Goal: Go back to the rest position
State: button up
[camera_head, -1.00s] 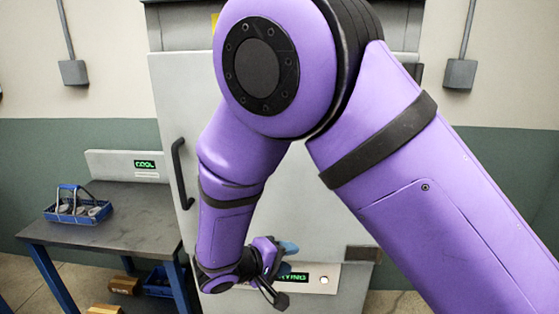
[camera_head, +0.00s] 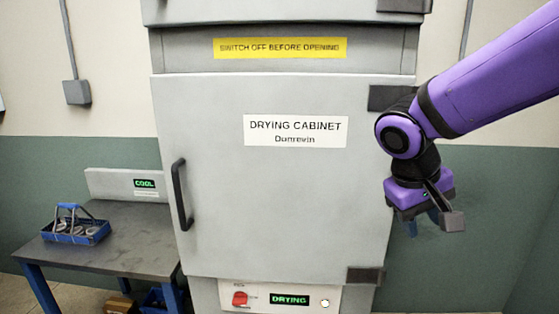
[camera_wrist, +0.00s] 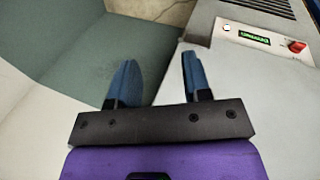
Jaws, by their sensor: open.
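My gripper (camera_head: 424,222) hangs at the right of the head view, in front of the drying cabinet's right edge, with its fingers pointing down. In the wrist view my gripper (camera_wrist: 157,80) shows two blue fingers spread apart with nothing between them. It is open and empty. My purple arm reaches in from the upper right. The drying cabinet (camera_head: 290,200) has its door shut, with a dark handle (camera_head: 180,194) on the left side. Its control panel (camera_head: 280,298) has a red knob (camera_head: 240,298) and a green display reading DRYING (camera_head: 289,300).
A dark table (camera_head: 120,240) stands left of the cabinet. On it is a blue basket (camera_head: 76,230) with grey ring-like parts, and a sign reading COOL (camera_head: 145,184) stands at its back. Boxes lie underneath. Wall space right of the cabinet is clear.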

jog(key=s+d+r+t+y, duration=0.2)
jog(key=s+d+r, duration=0.1)
jog(key=s, duration=0.3)
jog(key=s+d+r+m+t+y, duration=0.1)
jog(key=s+d+r+t+y, duration=0.1)
jog(key=s, duration=0.4)
jog(key=shift+s+d+r+m, duration=0.25)
jog(key=shift+d+r, duration=0.2)
jog(key=shift+r, duration=0.5)
